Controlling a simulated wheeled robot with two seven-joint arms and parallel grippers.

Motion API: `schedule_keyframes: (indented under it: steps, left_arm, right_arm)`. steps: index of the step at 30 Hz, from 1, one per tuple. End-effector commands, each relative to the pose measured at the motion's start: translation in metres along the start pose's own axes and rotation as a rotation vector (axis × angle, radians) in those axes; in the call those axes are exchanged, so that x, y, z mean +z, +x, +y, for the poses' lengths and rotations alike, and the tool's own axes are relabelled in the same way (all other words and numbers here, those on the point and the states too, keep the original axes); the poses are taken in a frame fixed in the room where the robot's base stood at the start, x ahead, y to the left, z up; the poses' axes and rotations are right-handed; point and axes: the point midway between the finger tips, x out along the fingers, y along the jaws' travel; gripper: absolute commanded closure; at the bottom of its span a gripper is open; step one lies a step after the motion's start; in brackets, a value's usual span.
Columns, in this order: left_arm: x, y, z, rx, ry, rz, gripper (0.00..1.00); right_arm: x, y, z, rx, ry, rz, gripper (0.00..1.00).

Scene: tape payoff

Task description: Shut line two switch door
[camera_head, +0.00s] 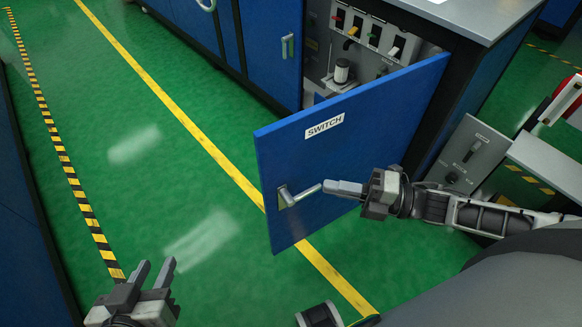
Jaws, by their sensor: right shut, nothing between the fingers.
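The blue switch door (375,118) with a white "SWITCH" label stands wide open, swung out from its cabinet. A metal lever handle (297,194) sits on its outer face near the lower left. My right gripper (328,187) is shut and empty in front of that face, its fingertips close to the handle's free end; I cannot tell whether they touch. My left gripper (154,272) is open and empty at the lower left, above the green floor. The cabinet's open compartment (318,57) shows behind the door, with several coloured switches (373,38) and a white-topped cylinder (341,72).
A closed blue cabinet door (268,50) with a handle is left of the opening. Green floor (150,150) with yellow lines is clear between the cabinets.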

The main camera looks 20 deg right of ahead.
Motion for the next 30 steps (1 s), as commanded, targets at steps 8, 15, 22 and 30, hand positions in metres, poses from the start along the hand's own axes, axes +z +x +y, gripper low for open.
schedule_keyframes:
  steps: [8,15,22,30]
  left_arm:
    - [0.002,0.001,0.0,-0.001,0.001,0.0,0.68]
    - [0.004,0.002,-0.001,-0.001,0.002,0.004,0.68]
    - [0.004,0.001,0.0,0.001,0.001,0.004,0.68]
    - [0.004,0.001,0.001,0.002,0.001,0.002,0.68]
  right_arm:
    - [0.0,0.064,0.001,0.006,0.001,-0.001,1.0]
    - [0.02,0.092,0.0,0.002,0.0,-0.002,1.0]
    - [0.028,0.1,0.0,0.001,0.004,-0.002,1.0]
    - [0.029,0.1,0.0,0.0,0.004,-0.002,1.0]
